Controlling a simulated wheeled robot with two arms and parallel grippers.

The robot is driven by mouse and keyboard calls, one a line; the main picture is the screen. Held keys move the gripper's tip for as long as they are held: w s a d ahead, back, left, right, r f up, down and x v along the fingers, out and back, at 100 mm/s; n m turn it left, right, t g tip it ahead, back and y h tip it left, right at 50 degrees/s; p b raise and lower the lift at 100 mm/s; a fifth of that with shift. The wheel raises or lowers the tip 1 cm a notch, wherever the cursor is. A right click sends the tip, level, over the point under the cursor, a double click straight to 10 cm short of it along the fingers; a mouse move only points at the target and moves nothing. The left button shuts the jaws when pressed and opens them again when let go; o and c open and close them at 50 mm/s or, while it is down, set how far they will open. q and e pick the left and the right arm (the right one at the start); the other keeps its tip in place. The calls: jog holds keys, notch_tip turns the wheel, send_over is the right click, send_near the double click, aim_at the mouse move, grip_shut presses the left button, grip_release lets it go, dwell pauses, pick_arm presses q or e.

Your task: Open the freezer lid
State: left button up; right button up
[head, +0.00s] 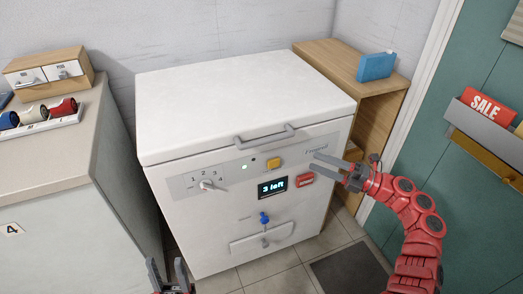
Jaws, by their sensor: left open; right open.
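The white chest freezer (245,210) stands in the middle of the head view. Its white lid (240,95) is shut flat on top. A grey bar handle (265,137) is fixed at the lid's front edge. My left gripper (169,268) is open and low at the bottom edge, in front of the freezer's lower left part and well below the handle. My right gripper (332,170) is open and empty, to the right of and below the handle, near the front panel's right end. Whether its fingers touch the panel cannot be told.
The front panel has a dial (209,185), a yellow button (273,163), a display (272,187) and a red button (305,180). A counter (60,140) stands left, a wooden shelf (385,93) with a blue box (376,66) right. A grey mat (355,270) lies on the floor.

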aim_at(264, 142)
jog(key=x, duration=1.7)
jog(key=shift+p, duration=0.3)
grip_shut()
dwell(0.5)
